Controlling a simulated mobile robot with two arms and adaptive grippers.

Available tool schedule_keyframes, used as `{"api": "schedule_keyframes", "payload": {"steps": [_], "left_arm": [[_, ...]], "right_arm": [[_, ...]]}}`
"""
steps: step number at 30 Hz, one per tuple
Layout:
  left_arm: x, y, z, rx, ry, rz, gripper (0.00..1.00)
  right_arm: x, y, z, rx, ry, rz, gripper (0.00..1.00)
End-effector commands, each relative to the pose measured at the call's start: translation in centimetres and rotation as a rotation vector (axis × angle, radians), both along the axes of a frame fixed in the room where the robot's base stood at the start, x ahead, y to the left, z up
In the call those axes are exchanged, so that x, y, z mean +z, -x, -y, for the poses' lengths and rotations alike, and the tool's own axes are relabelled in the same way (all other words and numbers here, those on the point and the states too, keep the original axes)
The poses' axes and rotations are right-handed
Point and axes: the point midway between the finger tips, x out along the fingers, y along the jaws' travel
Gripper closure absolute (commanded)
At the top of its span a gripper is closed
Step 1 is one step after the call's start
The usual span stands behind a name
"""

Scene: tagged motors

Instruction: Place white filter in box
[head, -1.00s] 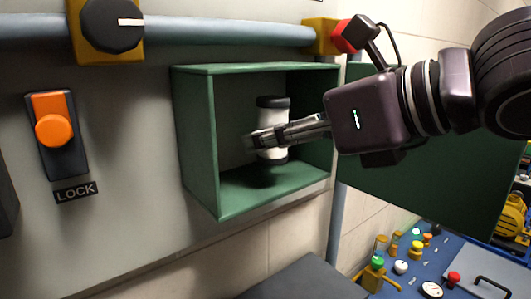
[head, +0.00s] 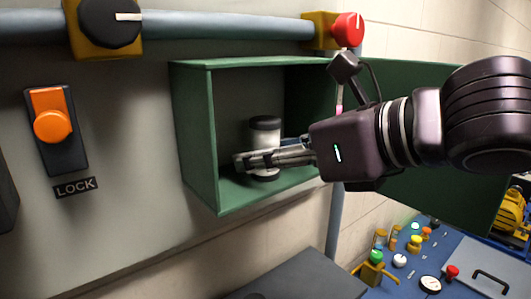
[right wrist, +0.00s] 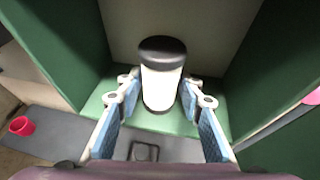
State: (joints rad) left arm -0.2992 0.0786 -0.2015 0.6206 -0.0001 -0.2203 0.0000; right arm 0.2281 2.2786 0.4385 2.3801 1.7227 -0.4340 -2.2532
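The white filter (head: 265,135), a white cylinder with dark ends, stands upright inside the green box (head: 196,140), at its floor. In the right wrist view the filter (right wrist: 160,85) stands between the two fingers. My right gripper (head: 262,159) reaches into the box from the right, low beside the filter. One finger crosses in front of the filter's lower part. In the right wrist view the gripper (right wrist: 160,90) has its fingers spread with the blue pads showing, one each side of the filter. Contact at the fingertips is hard to make out. My left gripper is not in view.
The box's green door (head: 440,140) hangs open at the right, behind my arm. An orange button (head: 52,126) with a LOCK label and a black knob (head: 110,20) are on the panel. A blue table (head: 400,285) with several small parts is lower right.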

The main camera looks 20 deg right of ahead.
Motion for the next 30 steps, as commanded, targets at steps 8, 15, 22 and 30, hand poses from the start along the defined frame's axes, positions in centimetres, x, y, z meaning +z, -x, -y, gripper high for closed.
{"api": "schedule_keyframes", "payload": {"steps": [8,15,22,30], "left_arm": [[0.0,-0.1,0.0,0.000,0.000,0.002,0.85],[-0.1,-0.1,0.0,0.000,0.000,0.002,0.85],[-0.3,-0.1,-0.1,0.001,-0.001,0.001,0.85],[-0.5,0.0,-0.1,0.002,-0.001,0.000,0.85]], "right_arm": [[0.0,0.0,0.0,0.000,0.000,0.000,0.55],[0.6,0.5,0.3,-0.003,-0.004,0.003,0.55],[2.0,3.2,1.7,0.001,-0.007,0.007,0.55],[3.7,7.0,3.8,0.003,-0.004,0.006,0.55]]}}
